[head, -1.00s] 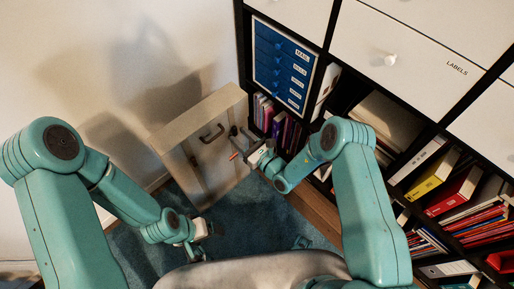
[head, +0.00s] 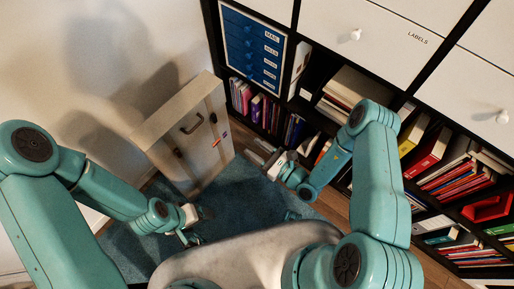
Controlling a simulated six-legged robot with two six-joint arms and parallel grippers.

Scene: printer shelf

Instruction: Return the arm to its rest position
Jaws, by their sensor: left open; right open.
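My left arm comes in from the left, and its gripper (head: 192,224) hangs low over the blue carpet, left of centre, holding nothing that I can see. My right arm reaches in from the lower right and bends down at the elbow. Its gripper (head: 273,168) is open and empty, just right of the pale cabinet and in front of the lower shelf. Both fingertips are small in the view.
A pale cabinet (head: 173,123) with a dark handle stands by the wall. A black shelf unit fills the right, with white drawers (head: 375,35), a blue drawer block (head: 252,50), books and binders (head: 428,155). Blue carpet (head: 235,195) lies open between my arms.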

